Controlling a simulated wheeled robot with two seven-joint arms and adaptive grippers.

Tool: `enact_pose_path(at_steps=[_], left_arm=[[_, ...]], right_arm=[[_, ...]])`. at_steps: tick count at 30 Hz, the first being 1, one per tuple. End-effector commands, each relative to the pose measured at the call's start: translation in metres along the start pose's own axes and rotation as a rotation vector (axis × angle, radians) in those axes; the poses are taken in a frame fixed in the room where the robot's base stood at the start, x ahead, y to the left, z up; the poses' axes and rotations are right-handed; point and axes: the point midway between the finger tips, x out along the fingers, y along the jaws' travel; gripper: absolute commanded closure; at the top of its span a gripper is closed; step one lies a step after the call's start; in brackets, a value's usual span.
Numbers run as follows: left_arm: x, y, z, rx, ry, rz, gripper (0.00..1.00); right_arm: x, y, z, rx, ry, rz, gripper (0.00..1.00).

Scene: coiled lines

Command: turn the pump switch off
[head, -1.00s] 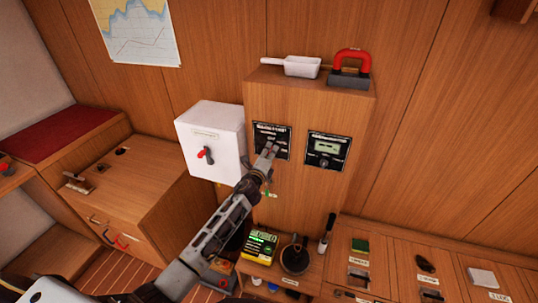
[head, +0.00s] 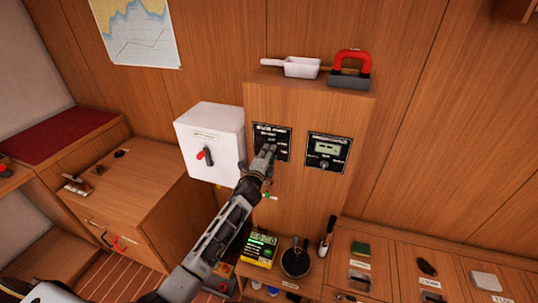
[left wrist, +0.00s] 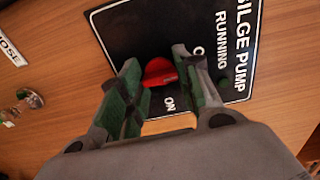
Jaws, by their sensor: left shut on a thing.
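The black bilge pump panel (head: 265,130) is on the front of the wooden cabinet. In the left wrist view the panel (left wrist: 135,28) reads "BILGE PUMP RUNNING", with "ON" near the right finger. Its red switch (left wrist: 159,71) shows between my fingers. My left gripper (head: 266,151) is at the panel and hides the switch in the head view. In the left wrist view the gripper (left wrist: 160,82) is shut on the red switch. The switch's exact position is hard to tell. My right gripper is not in view.
A white box (head: 213,125) with a red-handled switch (head: 204,155) is just left of the cabinet. A second panel with a display (head: 328,151) is close on the right. A white scoop (head: 300,67) and a red-handled block (head: 350,70) lie on top.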

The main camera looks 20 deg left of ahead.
Motion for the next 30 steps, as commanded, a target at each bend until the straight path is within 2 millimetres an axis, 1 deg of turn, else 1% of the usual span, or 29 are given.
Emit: enact_pose_path(at_steps=[3, 4, 6, 9, 22, 26, 30], left_arm=[[0.0, 0.002, 0.0, -0.001, -0.001, 0.003, 0.9], [0.0, 0.002, 0.0, -0.001, -0.001, 0.003, 0.64], [0.0, 0.002, 0.0, -0.001, -0.001, 0.003, 0.55], [0.0, 0.001, 0.0, 0.0, -0.001, 0.002, 0.45], [-0.002, 0.001, 0.0, 0.001, 0.0, 0.001, 0.45], [-0.007, 0.0, 0.0, 0.001, 0.0, 0.0, 0.45], [-0.016, 0.001, 0.0, 0.002, 0.0, 0.001, 0.45]], right_arm=[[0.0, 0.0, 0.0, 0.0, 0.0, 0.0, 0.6], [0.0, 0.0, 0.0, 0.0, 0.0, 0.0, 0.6], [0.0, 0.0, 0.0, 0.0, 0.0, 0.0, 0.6], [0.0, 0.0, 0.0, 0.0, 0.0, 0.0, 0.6], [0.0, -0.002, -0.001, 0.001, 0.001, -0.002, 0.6], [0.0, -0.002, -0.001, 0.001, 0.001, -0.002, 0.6], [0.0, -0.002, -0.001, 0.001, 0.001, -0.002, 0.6]])
